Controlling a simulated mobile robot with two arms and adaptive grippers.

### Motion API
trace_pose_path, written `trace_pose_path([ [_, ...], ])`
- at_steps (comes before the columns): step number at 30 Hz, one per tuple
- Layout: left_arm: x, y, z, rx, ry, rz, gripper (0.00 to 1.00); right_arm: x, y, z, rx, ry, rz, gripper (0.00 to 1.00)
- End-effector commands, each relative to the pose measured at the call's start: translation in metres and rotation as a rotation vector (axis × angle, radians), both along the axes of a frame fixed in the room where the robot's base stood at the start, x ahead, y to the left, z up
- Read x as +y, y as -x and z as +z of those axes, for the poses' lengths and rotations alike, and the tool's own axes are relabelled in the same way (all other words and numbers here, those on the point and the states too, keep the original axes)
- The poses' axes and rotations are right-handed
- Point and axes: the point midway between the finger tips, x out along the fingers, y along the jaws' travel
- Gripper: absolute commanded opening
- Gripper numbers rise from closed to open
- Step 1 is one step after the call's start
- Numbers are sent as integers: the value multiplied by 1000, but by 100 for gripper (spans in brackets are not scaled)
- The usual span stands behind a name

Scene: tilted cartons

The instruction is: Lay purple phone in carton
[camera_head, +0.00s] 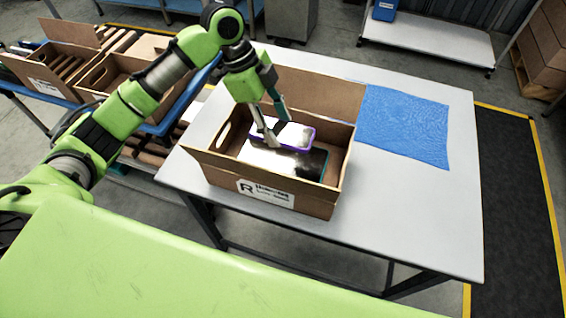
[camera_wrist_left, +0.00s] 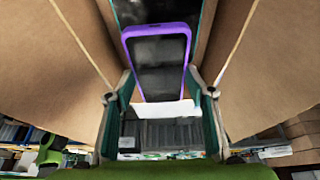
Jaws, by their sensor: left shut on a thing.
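The purple phone (camera_head: 294,136), with a dark face and purple rim, is inside the open cardboard carton (camera_head: 222,174) on the table. My left gripper (camera_head: 272,134) reaches down into the carton and is shut on the phone's near end. In the left wrist view the purple phone (camera_wrist_left: 160,62) extends out from between the two fingers (camera_wrist_left: 160,100). A second, dark phone with a teal rim (camera_head: 312,163) lies in the carton beside and partly under the purple one. I cannot tell whether the purple phone touches it. My right gripper is out of view.
The white table (camera_head: 420,215) has a blue mat (camera_head: 405,127) right of the carton and clear room in front of it. Other cartons (camera_head: 45,72) with items stand on a blue-edged rack at left. A white shelf cart (camera_head: 430,42) is behind.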

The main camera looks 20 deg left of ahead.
Motion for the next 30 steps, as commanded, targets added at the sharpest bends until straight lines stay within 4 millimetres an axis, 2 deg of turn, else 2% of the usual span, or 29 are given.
trace_pose_path([
  [2,0,0,-11,2,0,0,23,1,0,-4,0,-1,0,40],
  [12,0,1,-64,2,0,0,23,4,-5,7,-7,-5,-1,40],
  [17,0,0,-76,0,0,-1,23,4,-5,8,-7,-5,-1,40],
  [24,0,1,-106,0,-1,1,23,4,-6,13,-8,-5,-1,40],
  [30,0,0,-107,-1,-1,-1,23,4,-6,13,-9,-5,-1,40],
])
